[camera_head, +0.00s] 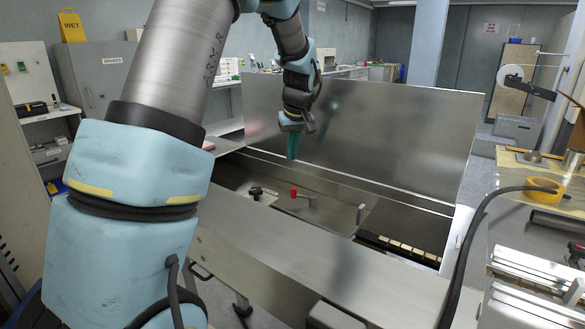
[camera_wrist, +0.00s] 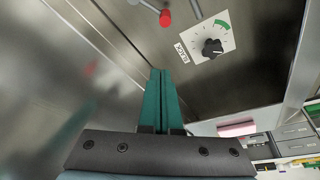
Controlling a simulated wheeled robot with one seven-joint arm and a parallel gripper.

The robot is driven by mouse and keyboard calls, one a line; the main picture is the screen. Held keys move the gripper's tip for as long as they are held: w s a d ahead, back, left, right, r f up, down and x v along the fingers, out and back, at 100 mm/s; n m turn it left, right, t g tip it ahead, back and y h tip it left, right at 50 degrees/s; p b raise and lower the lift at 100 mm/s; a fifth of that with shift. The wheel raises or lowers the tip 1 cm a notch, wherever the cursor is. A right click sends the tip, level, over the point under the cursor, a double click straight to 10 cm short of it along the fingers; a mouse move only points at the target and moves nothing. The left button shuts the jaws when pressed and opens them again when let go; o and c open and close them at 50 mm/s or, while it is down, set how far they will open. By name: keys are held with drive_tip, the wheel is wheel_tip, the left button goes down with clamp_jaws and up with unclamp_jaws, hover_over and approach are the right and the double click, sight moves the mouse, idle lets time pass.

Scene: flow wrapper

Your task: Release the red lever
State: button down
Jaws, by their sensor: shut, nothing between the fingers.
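The red lever (camera_head: 294,192) has a red knob on a short metal arm, inside the steel machine bed in the head view. Its red knob also shows at the top of the wrist view (camera_wrist: 165,18), with part of its metal arm beside it. My gripper (camera_head: 292,156) has green fingers pointing down, above the bed and just in front of the raised steel panel. In the wrist view the green fingers (camera_wrist: 161,75) lie side by side, closed and empty. They are apart from the lever, which is below them in the head view.
A black rotary knob (camera_wrist: 212,47) on a white plate with a green arc is near the lever; it also shows in the head view (camera_head: 256,192). The upright steel panel (camera_head: 370,130) stands behind. A steel ledge (camera_head: 300,255) runs along the front. A metal post (camera_head: 360,214) stands right of the lever.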

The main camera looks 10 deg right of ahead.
drive_tip(key=p+x, duration=0.1)
drive_tip(key=x, duration=0.7)
drive_tip(key=shift+f+p, duration=0.1)
drive_tip(key=shift+p, duration=0.2)
drive_tip(key=s, duration=0.1)
drive_tip(key=s+p, duration=0.1)
drive_tip(key=shift+s+d+f, duration=0.1)
drive_tip(key=shift+s+f, duration=0.15)
drive_tip(key=shift+f, duration=0.05)
drive_tip(key=shift+s+f, duration=0.15)
drive_tip(key=shift+s, duration=0.4)
drive_tip(key=shift+s, duration=0.1)
